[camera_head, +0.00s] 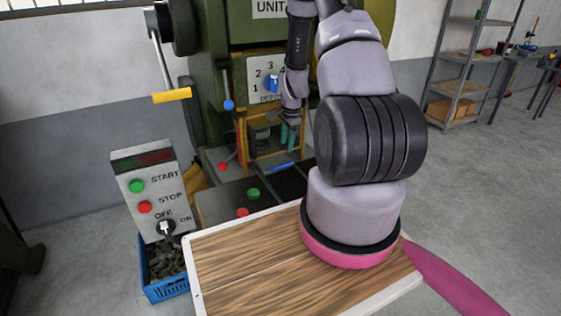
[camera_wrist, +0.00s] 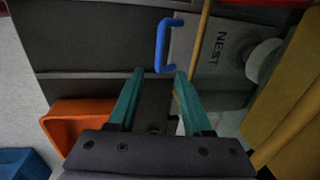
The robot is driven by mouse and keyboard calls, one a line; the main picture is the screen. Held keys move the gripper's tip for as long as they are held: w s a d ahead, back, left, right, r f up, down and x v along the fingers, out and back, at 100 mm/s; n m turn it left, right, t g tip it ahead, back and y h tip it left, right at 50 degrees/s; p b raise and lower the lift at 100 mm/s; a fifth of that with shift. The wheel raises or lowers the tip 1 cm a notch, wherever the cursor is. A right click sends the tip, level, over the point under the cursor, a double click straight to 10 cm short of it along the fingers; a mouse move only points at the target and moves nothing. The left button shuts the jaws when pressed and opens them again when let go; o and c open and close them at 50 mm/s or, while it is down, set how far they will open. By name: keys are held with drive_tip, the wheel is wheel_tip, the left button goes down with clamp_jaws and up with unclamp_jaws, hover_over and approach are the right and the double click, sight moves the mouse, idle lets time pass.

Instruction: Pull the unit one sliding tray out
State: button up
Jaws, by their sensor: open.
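The unit (camera_head: 245,35) is a green machine with a partly cut-off "UNIT" sign (camera_head: 270,8). A blue bar handle (camera_head: 283,166) shows low at its front. In the wrist view the blue handle (camera_wrist: 161,45) is at the edge of a grey plate marked "NEST" (camera_wrist: 222,50), which appears to be the sliding tray. My gripper (camera_head: 288,136) is in front of the machine's opening. Its teal fingers (camera_wrist: 160,74) are open and empty. The handle lies just beyond the fingertips, its lower end near the right one. I cannot tell whether they touch.
A control panel (camera_head: 155,190) stands left above a blue crate (camera_head: 165,289) of dark pieces. A yellow-handled lever (camera_head: 171,96) and red-knobbed lever (camera_head: 224,166) stick out nearby. An orange bin (camera_wrist: 75,120) is left of the fingers in the wrist view. Floor at right is clear.

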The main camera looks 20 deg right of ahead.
sight(284, 165)
drive_tip(key=f, duration=0.3)
drive_tip(key=w+f, duration=0.1)
drive_tip(key=f, duration=0.2)
drive_tip(key=w+f, duration=0.1)
drive_tip(key=f, duration=0.3)
drive_tip(key=shift+f, duration=0.1)
clamp_jaws()
idle(1.2)
